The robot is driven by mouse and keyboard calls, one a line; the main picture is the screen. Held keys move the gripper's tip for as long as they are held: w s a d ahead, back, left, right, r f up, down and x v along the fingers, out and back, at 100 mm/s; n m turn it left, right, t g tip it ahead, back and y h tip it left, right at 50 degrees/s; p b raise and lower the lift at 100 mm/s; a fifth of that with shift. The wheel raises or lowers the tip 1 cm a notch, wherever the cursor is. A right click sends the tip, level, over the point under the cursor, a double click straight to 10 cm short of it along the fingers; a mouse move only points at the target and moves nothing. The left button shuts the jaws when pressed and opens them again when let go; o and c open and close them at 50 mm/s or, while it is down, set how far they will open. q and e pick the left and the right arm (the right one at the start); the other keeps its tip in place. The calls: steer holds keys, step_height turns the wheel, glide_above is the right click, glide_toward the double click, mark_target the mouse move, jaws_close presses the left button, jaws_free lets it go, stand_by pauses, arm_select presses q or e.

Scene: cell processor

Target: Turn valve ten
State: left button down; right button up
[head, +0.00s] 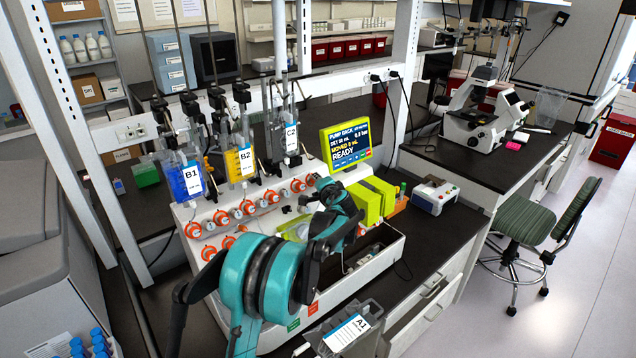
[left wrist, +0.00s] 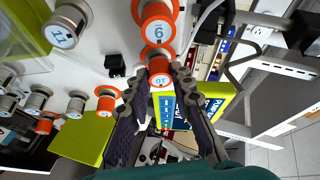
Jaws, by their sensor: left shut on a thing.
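In the head view my left gripper (head: 322,190) reaches the right end of the valve panel (head: 222,218), just below the screen. My own arm and fingers hide most of valve ten there. My right gripper is not in view.
More orange-collared valves (head: 249,207) line the panel. The screen (head: 346,146) reads READY. Yellow-green blocks (head: 371,200) are just right of my gripper. Bag A1 (head: 347,332) hangs in front.

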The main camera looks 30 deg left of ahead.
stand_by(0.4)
arm_select(q)
steer(key=c, duration=1.3)
jaws_free()
steer(key=v, duration=1.2)
